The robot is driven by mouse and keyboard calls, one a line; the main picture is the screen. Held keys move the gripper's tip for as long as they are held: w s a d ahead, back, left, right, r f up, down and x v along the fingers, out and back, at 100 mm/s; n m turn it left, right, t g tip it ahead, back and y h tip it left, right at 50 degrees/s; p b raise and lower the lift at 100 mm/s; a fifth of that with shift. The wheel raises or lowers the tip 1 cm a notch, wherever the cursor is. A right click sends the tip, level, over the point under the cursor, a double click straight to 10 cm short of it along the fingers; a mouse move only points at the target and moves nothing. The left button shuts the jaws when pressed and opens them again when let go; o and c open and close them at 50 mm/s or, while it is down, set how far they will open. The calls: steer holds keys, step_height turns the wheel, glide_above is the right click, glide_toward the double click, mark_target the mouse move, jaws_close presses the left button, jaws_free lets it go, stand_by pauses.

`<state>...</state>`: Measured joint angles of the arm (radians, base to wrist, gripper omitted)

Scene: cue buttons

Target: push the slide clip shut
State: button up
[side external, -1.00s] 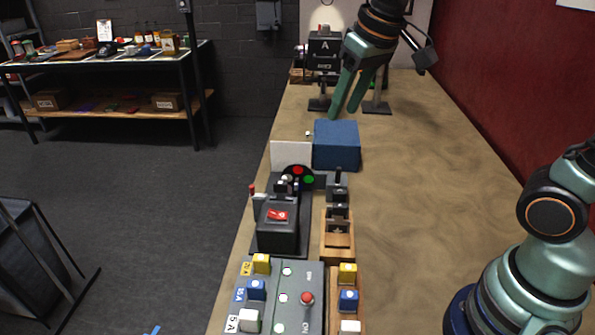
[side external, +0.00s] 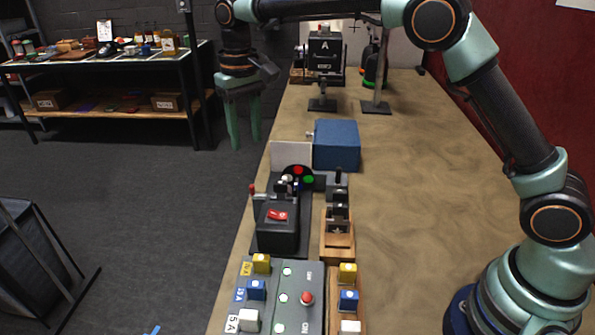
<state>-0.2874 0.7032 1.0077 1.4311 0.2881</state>
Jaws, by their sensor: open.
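I cannot pick out the slide clip for certain. A small dark mechanism (side external: 338,213) stands on a wooden block (side external: 339,248) in the middle of the bench row; its parts are too small to tell whether anything on it is shut. My gripper (side external: 244,140) hangs fingers down at the upper left, apart from everything. Its two green fingers are open and empty. In the picture it is left of the bench's left edge, over the floor, and well away from the dark mechanism.
A blue box (side external: 337,146) stands behind the mechanism. A black unit with a red rocker switch (side external: 277,215) is to its left. A grey button panel (side external: 284,295) is in front. A black device marked A (side external: 324,55) stands at the back. The bench's right side (side external: 430,180) is clear.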

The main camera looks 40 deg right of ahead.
mark_target(252, 186)
step_height(252, 186, down, 12)
steer(key=shift+r, duration=0.1)
stand_by(0.4)
jaws_close()
steer(key=shift+r, duration=0.1)
stand_by(1.2)
